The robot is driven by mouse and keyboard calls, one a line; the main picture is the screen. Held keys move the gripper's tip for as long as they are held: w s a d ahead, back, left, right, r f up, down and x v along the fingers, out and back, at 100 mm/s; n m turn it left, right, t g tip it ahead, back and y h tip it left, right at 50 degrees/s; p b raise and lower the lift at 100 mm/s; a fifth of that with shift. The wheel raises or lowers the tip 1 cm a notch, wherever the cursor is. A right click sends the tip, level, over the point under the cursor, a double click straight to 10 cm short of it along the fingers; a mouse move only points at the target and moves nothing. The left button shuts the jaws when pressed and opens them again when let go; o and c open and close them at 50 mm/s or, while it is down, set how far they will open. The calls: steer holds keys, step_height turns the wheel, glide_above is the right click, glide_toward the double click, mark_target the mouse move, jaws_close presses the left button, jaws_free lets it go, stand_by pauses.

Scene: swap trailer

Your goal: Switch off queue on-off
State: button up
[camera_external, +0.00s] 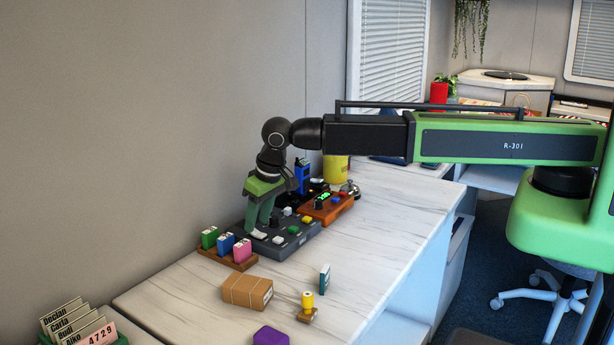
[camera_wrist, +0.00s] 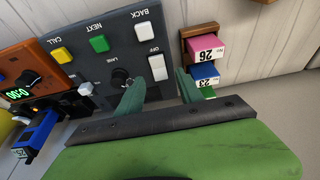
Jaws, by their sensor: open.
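The grey queue panel (camera_external: 300,238) lies on the white counter against the wall; it also fills the upper middle of the wrist view (camera_wrist: 118,45). Its white on-off switch (camera_wrist: 156,67) has "OFF" printed at one end; the other label and the switch's tilt cannot be made out. The switch also shows at the panel's near left end (camera_external: 258,234). My gripper (camera_external: 262,222) points down just above this end. In the wrist view, my gripper (camera_wrist: 160,92) is open and empty, its green fingertips apart, with the switch just beyond the gap. Contact cannot be told.
The panel also has BACK (camera_wrist: 141,32), NEXT (camera_wrist: 99,44) and CALL (camera_wrist: 62,54) buttons and a black lane knob (camera_wrist: 121,77). A wooden rack (camera_external: 228,256) of coloured tags stands close left. An orange device (camera_external: 326,208) sits behind. A cardboard box (camera_external: 247,292) lies in front.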

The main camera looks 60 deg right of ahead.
steer(key=p+v, duration=1.3)
steer(key=v, duration=0.2)
steer(key=shift+r, duration=0.1)
